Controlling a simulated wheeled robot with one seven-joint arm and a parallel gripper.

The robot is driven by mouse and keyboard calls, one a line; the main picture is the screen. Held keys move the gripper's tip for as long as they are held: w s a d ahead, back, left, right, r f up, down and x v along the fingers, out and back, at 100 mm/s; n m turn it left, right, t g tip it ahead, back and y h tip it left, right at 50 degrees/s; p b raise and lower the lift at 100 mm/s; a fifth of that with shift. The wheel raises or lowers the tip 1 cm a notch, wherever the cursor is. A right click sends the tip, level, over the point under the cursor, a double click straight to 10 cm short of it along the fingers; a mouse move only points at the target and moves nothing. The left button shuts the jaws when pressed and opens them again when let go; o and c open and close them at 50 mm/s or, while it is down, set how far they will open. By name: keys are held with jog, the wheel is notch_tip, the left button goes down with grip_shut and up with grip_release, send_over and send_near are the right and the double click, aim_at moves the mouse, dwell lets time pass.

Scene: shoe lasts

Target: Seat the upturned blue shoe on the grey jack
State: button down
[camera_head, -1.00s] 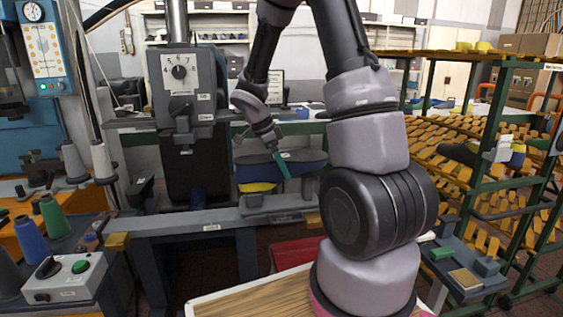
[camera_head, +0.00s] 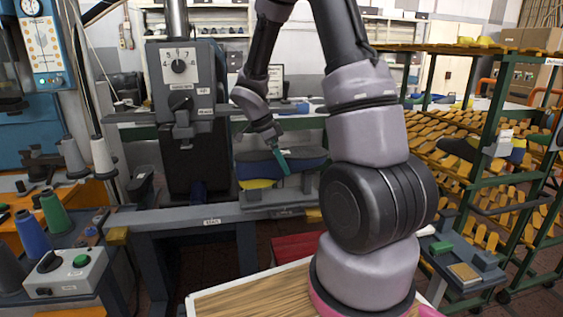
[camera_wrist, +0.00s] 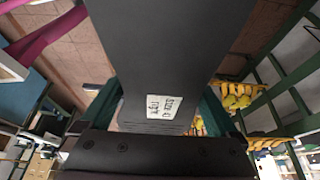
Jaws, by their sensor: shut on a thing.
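The upturned blue shoe (camera_head: 305,164) has its dark sole on top and a yellow part (camera_head: 257,184) low at its left end. My gripper (camera_head: 282,160) reaches down to it from the upper left, with a teal finger against its near side. In the wrist view, a dark grey slab with a white label, probably the sole (camera_wrist: 165,60), runs between the teal fingers of my gripper (camera_wrist: 160,108), which is shut on it. The grey jack (camera_head: 280,200) is directly below the shoe on the bench. Whether shoe and jack touch, I cannot tell.
A grey machine with a dial (camera_head: 180,70) stands left of the shoe. A control box (camera_head: 65,272) and thread cones (camera_head: 52,215) are at the lower left. My arm covers the bench's right part.

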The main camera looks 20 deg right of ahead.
grip_release()
jog(key=v, duration=1.1)
jog(key=shift+f, duration=0.1)
jog(key=s+a+r+n+t+y, duration=0.3)
jog(key=s+r+n+t+y, duration=0.3)
jog(key=s+r+n, duration=0.9)
jog(key=s+n+t, duration=0.1)
jog(key=s+t, duration=0.1)
jog(key=s, duration=0.1)
jog(key=shift+s+r, duration=0.35)
